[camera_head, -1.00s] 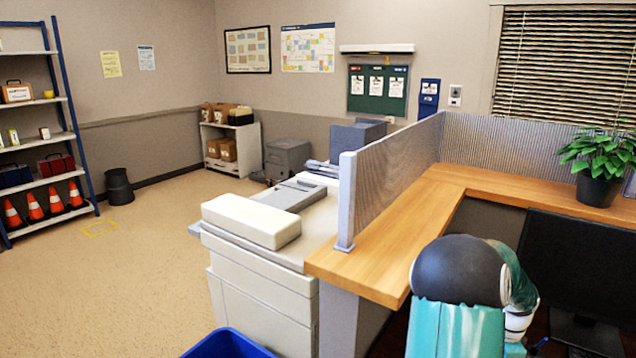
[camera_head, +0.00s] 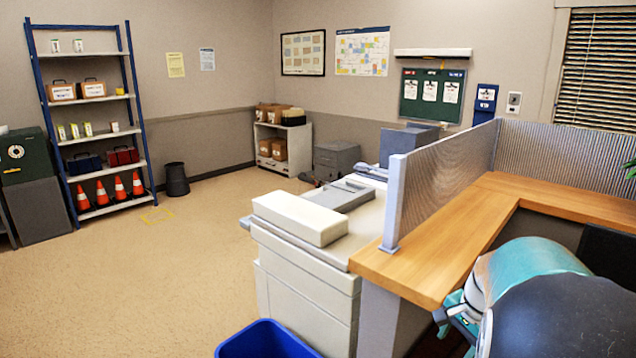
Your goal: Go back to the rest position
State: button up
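The task names no object. My arm shows at the lower right, with teal and black links in front of the wooden desk (camera_head: 440,262). I cannot see whether anything is held.
A white copier (camera_head: 305,275) stands left of the desk, with a blue bin (camera_head: 265,340) in front of it. A grey partition (camera_head: 440,182) rises from the desk. A shelf (camera_head: 140,140) with cones stands at the far left. The tan floor (camera_head: 160,280) on the left is open.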

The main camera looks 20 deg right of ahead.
jog(key=a+r+n+t, duration=0.1)
jog(key=a+r+n, duration=0.3)
jog(key=a, duration=0.6)
jog(key=a+r+n+t, duration=0.1)
jog(key=a+r+n, duration=0.35)
jog(key=a, duration=0.45)
jog(key=s+a+r+n+t, duration=0.1)
jog(key=s+a+n, duration=0.6)
jog(key=a, duration=0.4)
jog(key=shift+s+n, duration=0.35)
